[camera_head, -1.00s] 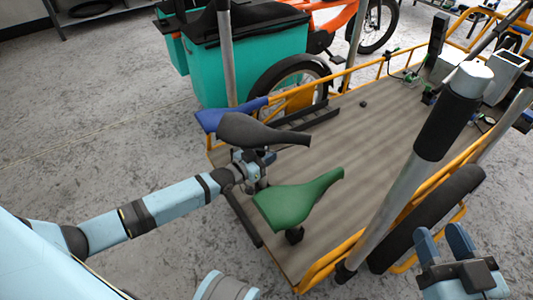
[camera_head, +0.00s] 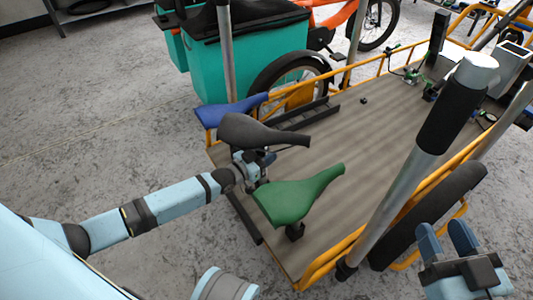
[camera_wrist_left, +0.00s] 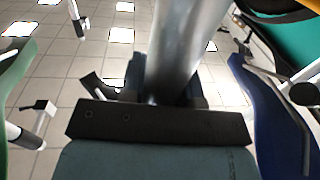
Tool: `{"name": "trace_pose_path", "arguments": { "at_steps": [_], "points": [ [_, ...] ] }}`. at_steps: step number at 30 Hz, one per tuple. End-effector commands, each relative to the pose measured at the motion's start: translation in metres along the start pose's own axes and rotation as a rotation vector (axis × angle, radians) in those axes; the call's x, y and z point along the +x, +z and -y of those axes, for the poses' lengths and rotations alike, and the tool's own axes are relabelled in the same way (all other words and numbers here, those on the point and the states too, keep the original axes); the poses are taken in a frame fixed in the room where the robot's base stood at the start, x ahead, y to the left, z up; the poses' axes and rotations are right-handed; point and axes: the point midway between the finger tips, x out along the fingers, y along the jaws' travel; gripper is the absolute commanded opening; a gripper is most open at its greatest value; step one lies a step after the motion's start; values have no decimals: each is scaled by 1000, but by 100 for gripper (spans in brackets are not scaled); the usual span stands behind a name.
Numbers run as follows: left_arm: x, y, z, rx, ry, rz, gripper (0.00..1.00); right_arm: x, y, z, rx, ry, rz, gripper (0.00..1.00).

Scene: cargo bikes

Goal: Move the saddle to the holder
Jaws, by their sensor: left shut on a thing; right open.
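A dark grey saddle (camera_head: 250,131) is in the middle of the head view, between a blue saddle (camera_head: 228,111) behind it and a green saddle (camera_head: 298,197) in front. My left gripper (camera_head: 254,166) is just below the dark saddle, shut on its metal post. In the left wrist view the post (camera_wrist_left: 180,45) stands between the fingers, with the green saddle (camera_wrist_left: 14,75) at left and the blue one (camera_wrist_left: 255,115) at right. My right gripper (camera_head: 446,233) is open and empty at the lower right. A dark rail (camera_head: 243,215), possibly the holder, runs along the platform's near left edge; its middle is hidden.
The cargo bike's platform (camera_head: 340,150) has yellow rails and is mostly clear. A thick grey post with a black sleeve (camera_head: 432,125) rises at right, beside a tyre (camera_head: 425,215). Teal boxes (camera_head: 245,65) stand behind. The floor at left is free.

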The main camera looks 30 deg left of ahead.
Motion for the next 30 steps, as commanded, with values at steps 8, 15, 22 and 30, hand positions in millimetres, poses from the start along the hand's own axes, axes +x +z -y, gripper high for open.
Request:
{"name": "trace_pose_path", "arguments": {
  "at_steps": [8,15,22,30],
  "points": [
    [1,4,0,0,0,-3,1,0,2,0,1,0,3,45],
    [1,10,0,0,0,-3,1,0,2,0,1,0,3,45],
    [1,14,0,0,0,-3,1,0,2,0,1,0,3,45],
    [1,20,0,1,0,-3,1,0,2,0,1,0,3,45]
  ]
}}
